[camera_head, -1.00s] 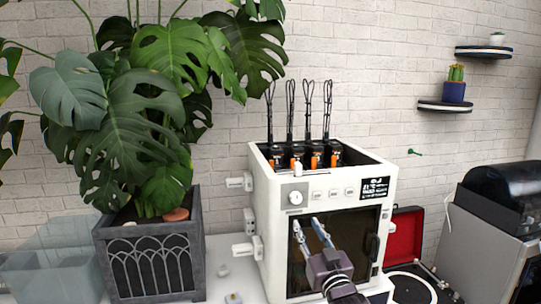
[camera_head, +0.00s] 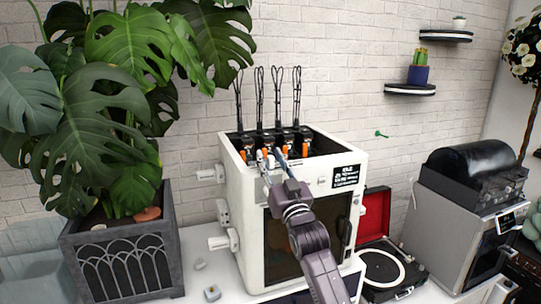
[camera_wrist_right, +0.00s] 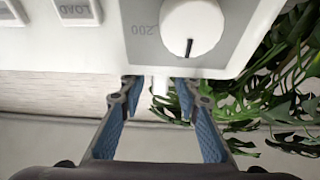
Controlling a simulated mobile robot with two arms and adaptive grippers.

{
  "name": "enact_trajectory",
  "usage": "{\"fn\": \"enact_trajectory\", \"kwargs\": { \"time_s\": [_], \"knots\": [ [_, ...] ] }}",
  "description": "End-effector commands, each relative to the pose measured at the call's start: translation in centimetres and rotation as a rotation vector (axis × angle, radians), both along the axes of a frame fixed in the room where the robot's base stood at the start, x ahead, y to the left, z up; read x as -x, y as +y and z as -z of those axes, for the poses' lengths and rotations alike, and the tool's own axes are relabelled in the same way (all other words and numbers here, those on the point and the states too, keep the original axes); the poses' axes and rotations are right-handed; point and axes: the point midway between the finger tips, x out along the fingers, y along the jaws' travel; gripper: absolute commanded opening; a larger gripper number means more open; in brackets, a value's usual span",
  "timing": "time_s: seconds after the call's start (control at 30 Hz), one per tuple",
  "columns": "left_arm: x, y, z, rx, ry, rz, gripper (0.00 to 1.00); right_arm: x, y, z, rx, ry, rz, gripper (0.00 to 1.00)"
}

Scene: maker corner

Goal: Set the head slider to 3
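The white boxy machine (camera_head: 237,215) stands on the table, with several black and orange heads (camera_head: 304,145) in its open top. A small white tab (camera_head: 266,158), which looks like the head slider, sits at the top front edge. My right gripper (camera_head: 272,155) is open at this edge, in front of the machine. In the right wrist view, the white tab (camera_wrist_right: 160,84) lies between the spread fingertips of the right gripper (camera_wrist_right: 158,88), with gaps on both sides. Any slider scale is not readable. My left gripper is out of view.
A round white dial (camera_wrist_right: 193,27) is close to the fingers. A small display (camera_head: 345,176) is on the machine's front; white levers (camera_head: 211,174) stick out from its left side. A planter (camera_head: 120,255) stands left, an open record player (camera_head: 385,270) right.

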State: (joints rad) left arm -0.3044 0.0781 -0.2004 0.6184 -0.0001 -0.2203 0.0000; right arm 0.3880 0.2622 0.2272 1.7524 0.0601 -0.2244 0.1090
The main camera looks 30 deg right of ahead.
Motion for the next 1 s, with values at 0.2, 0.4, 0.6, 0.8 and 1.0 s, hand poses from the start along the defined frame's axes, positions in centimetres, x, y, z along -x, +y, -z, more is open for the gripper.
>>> {"fn": "enact_trajectory", "kwargs": {
  "time_s": [0.2, 0.4, 0.6, 0.8, 1.0],
  "knots": [
    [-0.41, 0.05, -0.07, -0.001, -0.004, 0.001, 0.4, -0.24, -0.06, -0.07, 0.001, 0.0, 0.0, 0.3],
    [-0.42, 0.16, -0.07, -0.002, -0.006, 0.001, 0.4, -0.22, -0.06, -0.06, 0.001, 0.0, 0.0, 0.18],
    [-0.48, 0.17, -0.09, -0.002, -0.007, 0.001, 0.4, -0.21, -0.06, -0.06, 0.001, 0.0, 0.0, 0.0],
    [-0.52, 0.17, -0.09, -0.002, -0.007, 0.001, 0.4, -0.21, -0.05, -0.05, 0.001, 0.0, 0.0, 0.0],
    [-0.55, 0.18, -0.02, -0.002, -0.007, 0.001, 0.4, -0.04, -0.82, 0.0, 0.004, 0.001, 0.003, 0.0]
  ]
}}
